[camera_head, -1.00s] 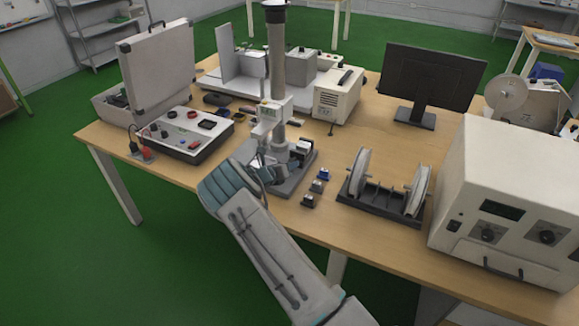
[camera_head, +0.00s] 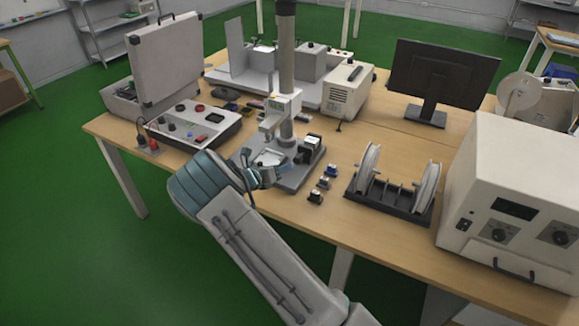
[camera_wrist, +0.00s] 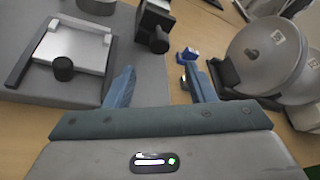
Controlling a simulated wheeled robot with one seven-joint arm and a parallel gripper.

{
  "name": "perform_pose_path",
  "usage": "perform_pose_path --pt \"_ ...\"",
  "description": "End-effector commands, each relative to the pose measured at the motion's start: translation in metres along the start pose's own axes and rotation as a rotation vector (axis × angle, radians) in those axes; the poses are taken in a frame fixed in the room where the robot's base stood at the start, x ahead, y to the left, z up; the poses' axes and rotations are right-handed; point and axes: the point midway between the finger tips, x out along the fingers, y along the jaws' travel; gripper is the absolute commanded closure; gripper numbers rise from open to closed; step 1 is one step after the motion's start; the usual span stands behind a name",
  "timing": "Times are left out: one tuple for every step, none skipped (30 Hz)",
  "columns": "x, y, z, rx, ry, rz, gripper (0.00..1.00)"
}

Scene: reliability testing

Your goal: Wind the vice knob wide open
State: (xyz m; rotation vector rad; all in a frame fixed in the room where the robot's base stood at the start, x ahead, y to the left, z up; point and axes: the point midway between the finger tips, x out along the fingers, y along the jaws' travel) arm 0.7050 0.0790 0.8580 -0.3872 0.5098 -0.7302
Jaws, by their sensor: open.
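A test stand base (camera_head: 296,178) on the table carries two fixtures. One is a small dark block with a black round knob (camera_wrist: 160,43) facing my gripper, apparently the vice (camera_wrist: 155,18); it also shows in the head view (camera_head: 311,143). The other is a pale square plate (camera_wrist: 78,46) with its own black knob (camera_wrist: 63,69), to the left. My gripper (camera_wrist: 160,69) is open, with blue fingers apart and nothing between them. The vice knob lies ahead of the fingertips, roughly centred between them, not touched. In the head view my gripper (camera_head: 272,176) is at the base's front edge.
The stand's column (camera_head: 287,60) rises behind the fixtures. Small blue and dark pieces (camera_head: 324,183) lie right of the base, beside a rack of grey discs (camera_head: 395,186).

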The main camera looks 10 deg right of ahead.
Motion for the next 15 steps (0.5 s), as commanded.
perform_pose_path --pt "-0.01 0.001 -0.001 0.001 0.0 0.001 0.5" --pt "-0.015 0.001 -0.001 0.0 0.0 0.002 0.5" --pt "-0.02 0.001 -0.001 0.0 0.001 0.002 0.5" --pt "-0.024 0.0 -0.001 0.0 0.002 0.001 0.5" --pt "-0.027 0.0 -0.001 0.001 0.001 0.0 0.5" --pt "-0.031 0.0 -0.001 0.001 0.001 0.0 0.5" --pt "-0.033 0.0 -0.001 0.0 0.001 0.0 0.5" --pt "-0.035 0.0 -0.001 0.0 0.001 0.0 0.5" --pt "-0.036 0.0 -0.001 -0.001 0.002 0.0 0.5" --pt "-0.037 0.0 -0.001 -0.001 0.002 0.0 0.5" --pt "-0.037 0.0 -0.001 -0.001 0.002 -0.001 0.5" --pt "-0.038 -0.001 -0.001 -0.001 0.002 -0.001 0.5" --pt "-0.038 -0.001 -0.001 -0.001 0.002 -0.001 0.5" --pt "-0.038 -0.001 -0.001 -0.001 0.002 -0.001 0.5" --pt "-0.038 -0.001 -0.001 -0.001 0.002 -0.001 0.5"
